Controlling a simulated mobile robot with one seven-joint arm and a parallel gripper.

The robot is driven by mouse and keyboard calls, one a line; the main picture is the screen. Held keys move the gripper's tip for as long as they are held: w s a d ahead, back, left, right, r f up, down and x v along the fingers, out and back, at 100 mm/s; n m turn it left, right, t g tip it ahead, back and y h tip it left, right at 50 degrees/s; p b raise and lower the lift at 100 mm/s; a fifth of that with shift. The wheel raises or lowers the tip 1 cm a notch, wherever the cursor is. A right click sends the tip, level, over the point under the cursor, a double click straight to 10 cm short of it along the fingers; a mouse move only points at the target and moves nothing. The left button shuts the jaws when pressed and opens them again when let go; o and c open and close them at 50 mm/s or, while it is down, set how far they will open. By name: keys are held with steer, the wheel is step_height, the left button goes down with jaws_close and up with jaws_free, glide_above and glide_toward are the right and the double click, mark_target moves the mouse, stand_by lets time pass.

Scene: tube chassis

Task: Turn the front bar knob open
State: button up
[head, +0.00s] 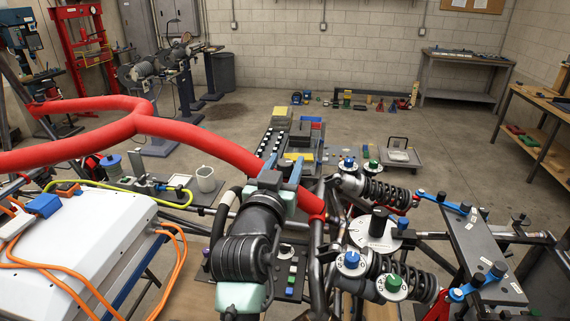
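Several knobs sit on the tube chassis right of my gripper (283,170), and I cannot tell for certain which is the front bar knob. One is a black knob (379,213) on a large pale round dial. Nearer are a blue-topped knob (352,260) and a green-topped knob (394,283), each on a white marked dial by a coil spring. Farther back are another blue-topped knob (348,162) and green-topped knob (373,165). My gripper's two blue fingers stand apart with nothing seen between them, left of the knobs and touching none. The dial pointers are too small to read.
A thick red padded tube (200,133) crosses from the left close behind my gripper. A white box (75,250) with orange cables is at the left. Black coil springs (385,192) and blue-ended links crowd the right. Open concrete floor (450,135) lies beyond the chassis.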

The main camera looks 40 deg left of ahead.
jaws_close()
steer(key=shift+f+b, duration=0.15)
steer(key=shift+b, duration=0.15)
steer(key=shift+a+f+h+b, duration=0.1)
steer(key=shift+h+b, duration=0.2)
steer(key=shift+b, duration=0.2)
steer(key=m+t+h+b, duration=0.1)
steer(key=b, duration=0.1)
steer(key=shift+f+m+h+b, duration=0.1)
steer(key=shift+m+h+b, duration=0.2)
steer(key=shift+b, duration=0.05)
steer(key=shift+m+t+h+b, duration=0.3)
steer(key=shift+m+h+b, duration=0.1)
steer(key=shift+h+b, duration=0.45)
steer(key=shift+r+m+h+b, duration=0.25)
steer(key=shift+m+b, duration=0.05)
